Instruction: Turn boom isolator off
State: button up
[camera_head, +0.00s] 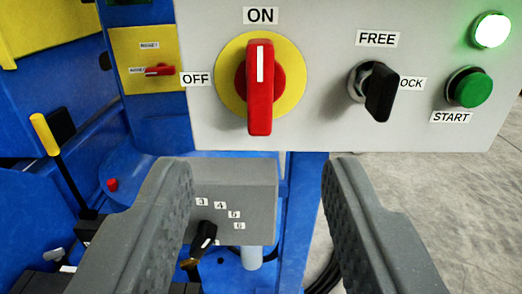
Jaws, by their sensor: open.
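The isolator is a red rotary handle (260,90) on a yellow disc (231,78), mounted on a light grey panel (330,125). The handle stands vertical, with its white mark up towards the ON label (261,16). The OFF label (195,79) sits to the left of the disc. My gripper (258,175) is open and empty. Its two grey fingers show below the panel, apart from the handle, with the handle above the gap between them.
Right of the isolator are a black selector (380,92), a green START button (470,88) and a lit green lamp (491,30). A grey box with a black knob (203,238) shows between the fingers. At left are a small red switch (159,70) and a yellow-tipped lever (45,135).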

aim_at(260, 89)
jog(key=w+b, duration=0.1)
jog(key=w, duration=0.2)
jog(key=w+f+b, duration=0.1)
jog(key=w, duration=0.3)
jog(key=w+b, duration=0.1)
jog(key=w, duration=0.3)
jog(key=shift+w+f, duration=0.2)
jog(key=shift+w, duration=0.05)
jog(key=shift+w+r+b, duration=0.1)
jog(key=shift+w+b, duration=0.2)
jog(key=shift+w, duration=0.75)
grip_shut()
